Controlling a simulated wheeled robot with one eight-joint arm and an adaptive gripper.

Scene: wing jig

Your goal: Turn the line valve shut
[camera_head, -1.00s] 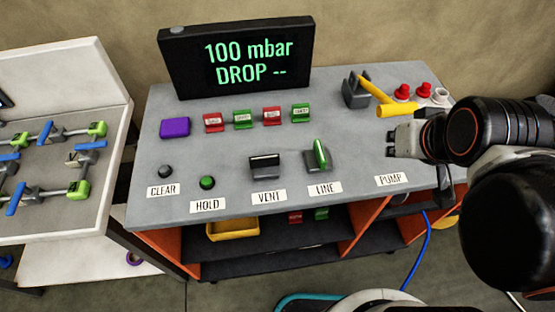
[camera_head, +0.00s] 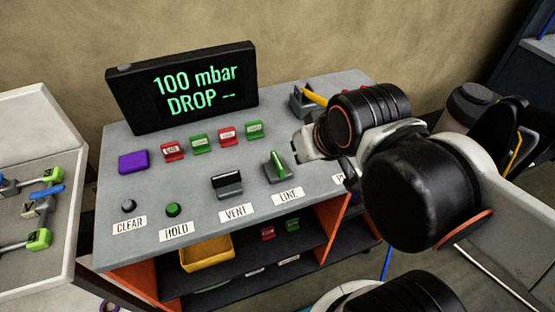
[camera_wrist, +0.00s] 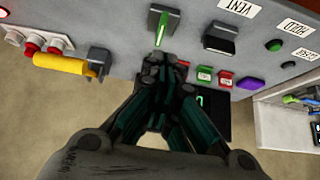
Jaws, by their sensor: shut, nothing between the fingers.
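The line valve (camera_head: 277,167) has a green handle on a grey base, behind the LINE label (camera_head: 288,195) on the grey bench. Its handle slants up and left in the head view. In the wrist view the green handle (camera_wrist: 161,24) is just beyond my fingertips. My gripper (camera_head: 303,146) is shut and empty, right of and slightly behind the valve in the head view. In the wrist view its closed fingers (camera_wrist: 165,67) point toward the valve. I cannot tell whether they touch it.
The vent valve (camera_head: 227,185) with its dark handle stands left of the line valve. Red and green clips, a purple block (camera_head: 133,161) and two buttons lie farther left. The display (camera_head: 183,87) reads 100 mbar, DROP --. A yellow-handled part (camera_head: 315,97) is behind my gripper.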

